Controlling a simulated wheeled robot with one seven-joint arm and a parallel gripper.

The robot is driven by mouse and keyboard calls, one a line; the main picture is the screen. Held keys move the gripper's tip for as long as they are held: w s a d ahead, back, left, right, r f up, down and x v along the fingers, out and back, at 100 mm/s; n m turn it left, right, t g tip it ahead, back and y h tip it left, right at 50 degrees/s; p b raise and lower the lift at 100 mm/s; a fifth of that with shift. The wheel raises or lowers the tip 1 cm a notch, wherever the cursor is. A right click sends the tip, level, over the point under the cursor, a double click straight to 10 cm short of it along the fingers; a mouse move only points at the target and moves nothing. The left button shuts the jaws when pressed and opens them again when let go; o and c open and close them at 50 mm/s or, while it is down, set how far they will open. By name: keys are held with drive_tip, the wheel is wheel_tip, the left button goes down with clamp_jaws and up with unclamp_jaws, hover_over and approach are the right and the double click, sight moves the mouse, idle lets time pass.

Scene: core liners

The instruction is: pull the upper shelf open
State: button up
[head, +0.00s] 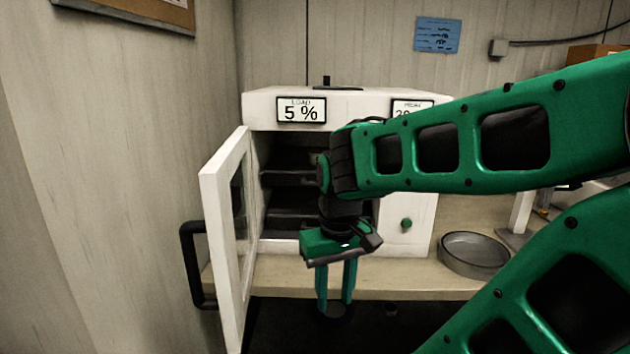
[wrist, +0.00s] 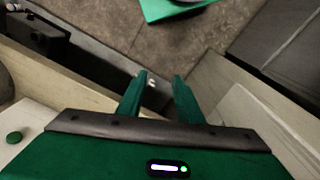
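A white cabinet (head: 262,103) stands on the bench with its door (head: 222,190) swung open to the left. Inside are dark shelves, an upper shelf (head: 285,179) and a lower shelf (head: 285,213); their right parts are hidden behind my arm. My gripper (head: 335,298) points down in front of the cabinet, below the shelves and near the bench's front edge. Its two green fingers are apart with nothing seen between them. In the wrist view my gripper (wrist: 160,76) also shows spread fingers, and no shelf is clearly recognisable.
The open door with its black handle (head: 192,265) bounds the left side. A green knob (head: 406,224) sits on the cabinet front, right of the opening. A round grey dish (head: 474,252) stands on the bench (head: 400,287) to the right. A wall is close on the left.

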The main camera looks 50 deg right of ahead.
drive_tip(key=w+d+r+n+t+h, duration=0.45)
drive_tip(key=w+d+r+n, duration=0.85)
drive_tip(key=w+d+r, duration=0.8)
drive_tip(key=a+x, duration=0.2)
drive_tip(key=x, duration=0.9)
drive_tip(key=shift+w+f, duration=0.2)
drive_tip(key=shift+f, duration=0.25)
drive_tip(key=shift+g+h, duration=0.25)
